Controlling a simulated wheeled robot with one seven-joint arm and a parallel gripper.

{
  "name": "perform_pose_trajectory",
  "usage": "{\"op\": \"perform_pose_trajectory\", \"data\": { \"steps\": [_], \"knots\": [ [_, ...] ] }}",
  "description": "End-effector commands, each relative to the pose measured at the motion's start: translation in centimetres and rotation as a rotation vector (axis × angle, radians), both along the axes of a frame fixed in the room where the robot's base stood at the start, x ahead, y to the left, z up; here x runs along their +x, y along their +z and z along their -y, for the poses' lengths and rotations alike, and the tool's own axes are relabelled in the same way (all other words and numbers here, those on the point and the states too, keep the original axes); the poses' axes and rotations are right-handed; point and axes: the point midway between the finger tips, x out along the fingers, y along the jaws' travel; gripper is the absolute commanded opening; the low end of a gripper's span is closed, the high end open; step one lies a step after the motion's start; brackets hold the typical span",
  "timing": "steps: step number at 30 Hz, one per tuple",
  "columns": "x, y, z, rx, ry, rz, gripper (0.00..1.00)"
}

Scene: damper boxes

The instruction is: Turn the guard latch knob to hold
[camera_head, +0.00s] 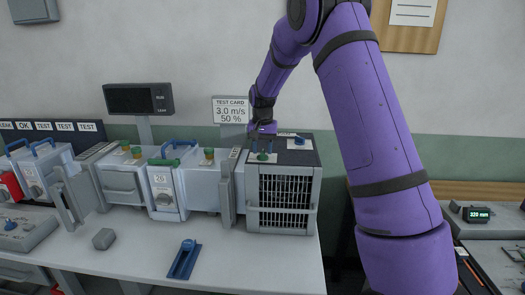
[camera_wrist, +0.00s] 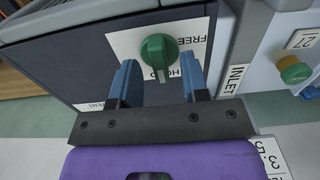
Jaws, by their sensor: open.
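The green guard latch knob (camera_wrist: 158,48) sits on a white label plate on the dark top of the grey grille box (camera_head: 284,219). The plate is printed FREE (camera_wrist: 191,38) and, partly covered by a finger, HOLD (camera_wrist: 188,70). The knob's ridge runs roughly up and down in the wrist view; I cannot tell surely which word it marks. The knob also shows in the head view (camera_head: 262,157). My gripper (camera_wrist: 159,68) is open, its two blue fingers on either side of the knob's near end, with gaps visible. In the head view my gripper (camera_head: 263,132) is just above the knob.
A blue knob (camera_head: 299,140) stands at the box's back right. Grey damper boxes with a green handle (camera_head: 164,162) adjoin on the left. A test card (camera_head: 230,110) stands behind. A blue tool (camera_head: 184,260) and a grey block (camera_head: 104,239) lie on the bench.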

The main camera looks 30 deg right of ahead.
Motion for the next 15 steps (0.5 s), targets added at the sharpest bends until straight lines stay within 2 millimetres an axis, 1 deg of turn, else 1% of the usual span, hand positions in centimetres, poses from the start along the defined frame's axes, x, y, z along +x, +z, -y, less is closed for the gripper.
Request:
{"op": "perform_pose_trajectory", "data": {
  "steps": [9,15],
  "knots": [
    [0.1,5.8,0.0,-0.001,0.001,0.005,0.41],
    [0.1,8.7,0.0,-0.001,0.001,0.004,0.41]
  ]
}}
